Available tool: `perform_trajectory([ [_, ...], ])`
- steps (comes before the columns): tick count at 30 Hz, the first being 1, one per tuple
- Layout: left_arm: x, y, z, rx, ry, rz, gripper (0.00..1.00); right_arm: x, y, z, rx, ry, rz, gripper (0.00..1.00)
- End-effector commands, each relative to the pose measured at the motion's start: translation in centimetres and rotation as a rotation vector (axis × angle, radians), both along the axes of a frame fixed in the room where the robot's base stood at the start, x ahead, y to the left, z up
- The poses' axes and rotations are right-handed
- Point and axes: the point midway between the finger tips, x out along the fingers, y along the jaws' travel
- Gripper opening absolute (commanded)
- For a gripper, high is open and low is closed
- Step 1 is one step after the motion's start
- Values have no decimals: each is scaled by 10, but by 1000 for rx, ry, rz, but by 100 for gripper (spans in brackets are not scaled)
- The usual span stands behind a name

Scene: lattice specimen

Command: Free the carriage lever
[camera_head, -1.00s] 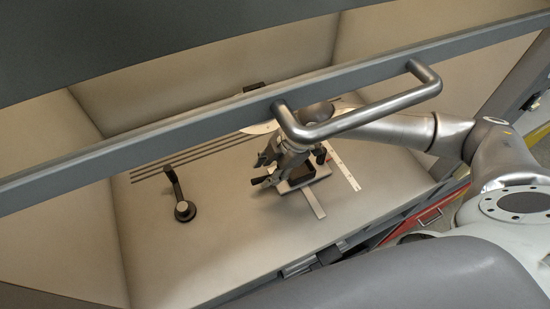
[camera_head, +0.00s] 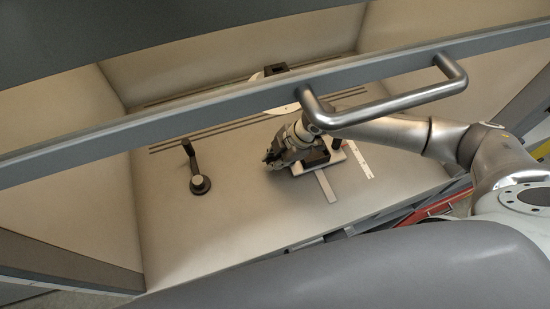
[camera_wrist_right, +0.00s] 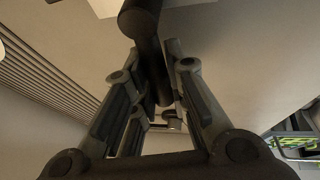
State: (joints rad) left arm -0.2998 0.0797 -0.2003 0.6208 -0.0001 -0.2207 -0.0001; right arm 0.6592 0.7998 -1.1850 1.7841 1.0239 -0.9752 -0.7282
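The carriage (camera_head: 326,157), a pale plate with a dark block on it, stands on the light floor of the enclosure. My right gripper (camera_head: 272,159) is just left of the carriage, low over the floor. In the right wrist view a dark rod with a rounded end (camera_wrist_right: 138,22) runs between the fingers of my right gripper (camera_wrist_right: 155,70). It looks like a lever handle. The fingers stand close on both sides of it, but I cannot tell whether they press on it. In the head view this rod is hidden or too small to make out. My left gripper is not in view.
A separate dark lever on a round base (camera_head: 199,184) stands to the left. A grey bar with a metal handle (camera_head: 385,105) crosses in front. Dark slots (camera_head: 215,131) run along the back. The floor between lever and carriage is clear.

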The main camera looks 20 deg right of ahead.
Motion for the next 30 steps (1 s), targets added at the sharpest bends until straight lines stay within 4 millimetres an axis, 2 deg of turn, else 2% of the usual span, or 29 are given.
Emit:
perform_trajectory([
  [2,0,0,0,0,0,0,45,0,0,0,0,0,0,0],
  [8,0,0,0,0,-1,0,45,-1,-1,0,-2,0,18,0],
  [19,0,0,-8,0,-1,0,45,-14,-4,0,-2,-1,285,0],
  [30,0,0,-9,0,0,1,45,-16,-5,-1,-3,0,322,0],
])
